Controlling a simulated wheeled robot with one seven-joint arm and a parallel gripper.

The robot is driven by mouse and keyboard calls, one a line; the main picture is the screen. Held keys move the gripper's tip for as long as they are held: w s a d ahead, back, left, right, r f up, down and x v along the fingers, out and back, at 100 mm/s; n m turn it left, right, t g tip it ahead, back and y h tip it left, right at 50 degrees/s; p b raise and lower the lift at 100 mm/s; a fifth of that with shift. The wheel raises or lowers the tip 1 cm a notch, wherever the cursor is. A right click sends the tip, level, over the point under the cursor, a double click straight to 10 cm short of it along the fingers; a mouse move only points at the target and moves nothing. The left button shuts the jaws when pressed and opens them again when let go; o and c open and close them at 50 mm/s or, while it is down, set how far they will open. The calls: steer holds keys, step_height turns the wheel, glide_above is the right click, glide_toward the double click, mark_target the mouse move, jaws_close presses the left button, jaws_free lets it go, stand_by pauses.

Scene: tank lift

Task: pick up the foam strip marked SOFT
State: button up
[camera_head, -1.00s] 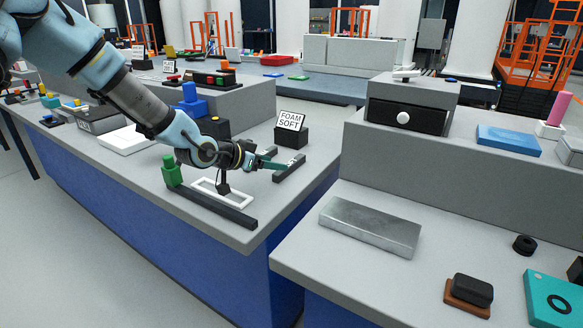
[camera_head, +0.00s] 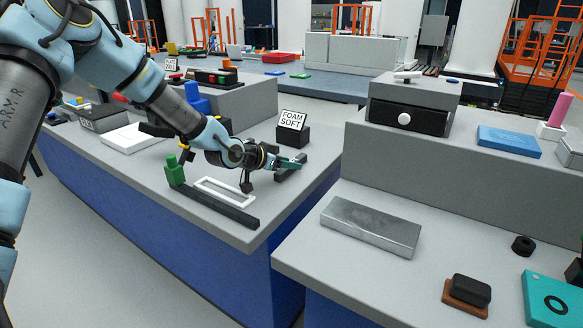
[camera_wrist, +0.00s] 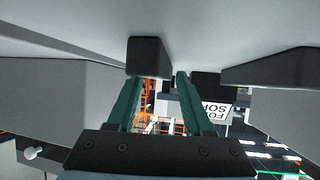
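The dark grey foam strip (camera_head: 285,176) lies on the grey bench beside a black stand with a sign (camera_head: 292,120) reading FOAM SOFT. Its own marking is hidden now. My gripper (camera_head: 297,162) is low at the strip, and its teal fingers cover part of it. In the wrist view my gripper (camera_wrist: 155,80) is open, with a clear gap between the fingers. A dark block end (camera_wrist: 147,55), apparently the strip, shows at the fingertips, close to the left finger and apart from the right one. I cannot tell whether they touch.
A long dark bar (camera_head: 222,206) with a green block (camera_head: 175,170) on its end and a white frame (camera_head: 222,190) lie left of my gripper. The bench edge is near on the right. A silver slab (camera_head: 370,226) lies on the lower bench.

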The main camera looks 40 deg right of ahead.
jaws_close()
steer(key=shift+r, duration=0.1)
stand_by(0.4)
